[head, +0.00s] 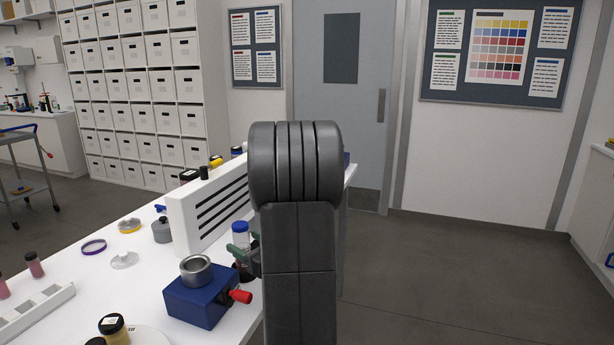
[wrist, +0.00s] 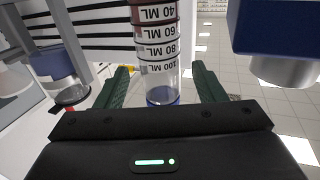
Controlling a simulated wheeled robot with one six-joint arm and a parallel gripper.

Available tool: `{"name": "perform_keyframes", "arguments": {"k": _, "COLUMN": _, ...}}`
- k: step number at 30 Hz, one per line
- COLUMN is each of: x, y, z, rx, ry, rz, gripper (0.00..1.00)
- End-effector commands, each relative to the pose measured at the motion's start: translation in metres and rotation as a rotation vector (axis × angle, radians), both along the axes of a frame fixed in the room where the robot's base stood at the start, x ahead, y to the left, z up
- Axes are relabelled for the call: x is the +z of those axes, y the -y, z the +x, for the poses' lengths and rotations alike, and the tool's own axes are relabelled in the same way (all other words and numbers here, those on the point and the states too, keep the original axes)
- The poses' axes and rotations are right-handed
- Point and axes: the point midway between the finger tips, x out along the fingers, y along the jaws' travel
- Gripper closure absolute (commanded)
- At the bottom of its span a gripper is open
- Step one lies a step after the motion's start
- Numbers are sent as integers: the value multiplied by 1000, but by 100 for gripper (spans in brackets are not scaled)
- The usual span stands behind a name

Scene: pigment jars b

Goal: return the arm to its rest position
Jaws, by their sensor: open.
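My arm (head: 297,240) stands upright in the middle of the head view, folded over at its top. My gripper (wrist: 162,78) shows two green fingers spread apart in the wrist view. A clear tube with black ML markings (wrist: 156,50) shows between the fingers, with visible gaps on both sides; its depth relative to the fingertips is unclear. In the head view part of a green finger (head: 240,252) shows at the left edge of my arm, low over the bench, near a blue-capped container (head: 240,230). The rest of my gripper is hidden behind my arm.
The white bench (head: 140,270) lies left of my arm. A blue block with a metal cup (head: 200,298) and a red knob stands close by. A white slotted panel (head: 210,213) stands behind it. Jars and a white rack (head: 35,315) are further left. Open floor (head: 450,280) lies right.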

Motion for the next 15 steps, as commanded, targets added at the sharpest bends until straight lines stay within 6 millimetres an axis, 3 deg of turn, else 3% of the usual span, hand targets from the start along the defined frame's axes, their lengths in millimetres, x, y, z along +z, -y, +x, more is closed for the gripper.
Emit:
{"name": "perform_keyframes", "arguments": {"k": 6, "x": 1, "y": -24, "z": 19, "rx": 3, "ry": 1, "rz": 1, "gripper": 37}}
{"name": "perform_keyframes", "arguments": {"k": 15, "x": 0, "y": -32, "z": 26, "rx": 0, "ry": 0, "rz": 0, "gripper": 37}}
